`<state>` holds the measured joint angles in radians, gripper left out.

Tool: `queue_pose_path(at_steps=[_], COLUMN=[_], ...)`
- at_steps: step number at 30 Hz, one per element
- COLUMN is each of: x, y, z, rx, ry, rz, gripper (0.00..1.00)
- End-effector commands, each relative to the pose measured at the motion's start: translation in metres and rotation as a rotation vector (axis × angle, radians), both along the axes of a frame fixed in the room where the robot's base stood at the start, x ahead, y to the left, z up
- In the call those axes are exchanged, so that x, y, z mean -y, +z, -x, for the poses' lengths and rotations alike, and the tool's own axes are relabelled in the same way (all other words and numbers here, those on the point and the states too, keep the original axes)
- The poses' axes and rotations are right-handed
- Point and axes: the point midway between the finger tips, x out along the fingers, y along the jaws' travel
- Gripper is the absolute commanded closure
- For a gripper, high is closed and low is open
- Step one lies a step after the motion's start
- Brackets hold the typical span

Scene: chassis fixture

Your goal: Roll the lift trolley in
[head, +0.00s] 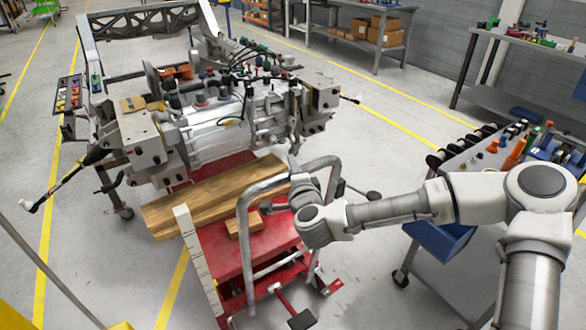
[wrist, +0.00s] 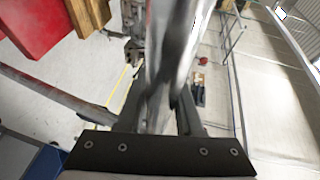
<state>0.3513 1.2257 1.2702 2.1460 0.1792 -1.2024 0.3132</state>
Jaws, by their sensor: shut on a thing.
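The lift trolley (head: 222,258) is red, with a tubular grey push handle (head: 262,189) at its near end. Its far part reaches under the chassis fixture (head: 215,130), a metal frame carrying a grey engine-like unit. A long wooden beam (head: 215,195) lies across the trolley's deck, with a small wood block (head: 243,224) nearer the handle. My gripper (head: 297,178) is shut on the handle's top bar; my wrist partly hides the grip. In the wrist view the handle tube (wrist: 175,45) runs up between the fingers, and a red part of the trolley (wrist: 40,22) shows upper left.
A wheeled cart (head: 440,235) with a blue bin and small parts stands close at the right. A rack with small parts (head: 75,95) is left of the fixture. Shelves with cardboard boxes (head: 378,32) are at the back. Open floor with yellow lines lies left.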

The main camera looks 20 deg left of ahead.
Motion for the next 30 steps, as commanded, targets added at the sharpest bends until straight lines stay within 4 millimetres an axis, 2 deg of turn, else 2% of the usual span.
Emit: queue_pose_path(at_steps=[5, 12, 20, 21, 25, 30], x=[-0.002, -0.02, -0.02, -0.02, -0.02, -0.019], y=[0.001, 0.003, 0.002, 0.002, 0.001, 0.001], z=[-0.001, -0.016, -0.016, -0.016, -0.016, -0.016], rx=[0.002, 0.006, 0.003, 0.003, 0.002, 0.001], ry=[0.0, 0.002, 0.002, 0.002, 0.001, 0.001], rz=[0.0, -0.002, -0.002, -0.002, -0.001, -0.001], gripper=[1.0, 1.0, 1.0, 0.61, 0.38, 0.36])
